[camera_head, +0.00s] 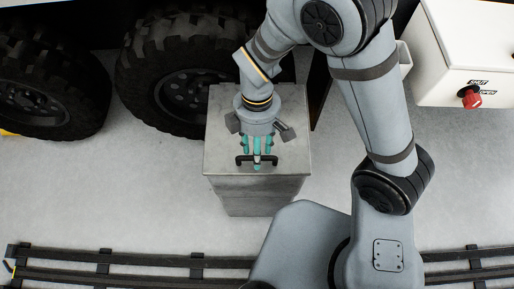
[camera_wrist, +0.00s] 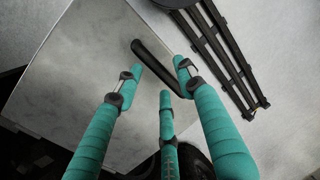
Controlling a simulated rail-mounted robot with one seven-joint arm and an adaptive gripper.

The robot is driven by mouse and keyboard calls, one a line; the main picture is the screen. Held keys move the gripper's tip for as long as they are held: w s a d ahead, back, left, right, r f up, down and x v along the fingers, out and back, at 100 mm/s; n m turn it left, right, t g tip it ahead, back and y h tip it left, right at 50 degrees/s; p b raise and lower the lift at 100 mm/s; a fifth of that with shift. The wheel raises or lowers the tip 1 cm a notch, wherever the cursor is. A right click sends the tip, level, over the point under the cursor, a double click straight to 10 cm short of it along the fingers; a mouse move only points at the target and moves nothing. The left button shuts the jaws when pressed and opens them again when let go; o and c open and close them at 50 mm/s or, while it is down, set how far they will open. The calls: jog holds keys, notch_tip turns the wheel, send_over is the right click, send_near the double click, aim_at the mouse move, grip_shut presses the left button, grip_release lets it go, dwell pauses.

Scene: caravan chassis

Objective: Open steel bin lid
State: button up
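The steel bin (camera_head: 255,195) is a grey metal box with its square lid (camera_head: 223,125) lying flat and shut on top. A black bar handle (camera_head: 241,161) is near the lid's front edge. My gripper (camera_head: 257,160) reaches down over the lid with its teal fingers at the handle, partly covering it. In the wrist view, my gripper (camera_wrist: 160,78) has its three fingers spread apart, with the handle (camera_wrist: 150,57) running between their tips. The lid (camera_wrist: 85,55) fills the left of that view. Whether any finger touches the handle cannot be told.
Large black tyres (camera_head: 175,70) stand just behind and left of the bin. A white box with a red knob (camera_head: 470,98) is at the upper right. A dark rail (camera_head: 130,263) crosses the front. The floor left of the bin is clear.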

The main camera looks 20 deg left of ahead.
jog(key=shift+c, duration=1.2)
grip_shut()
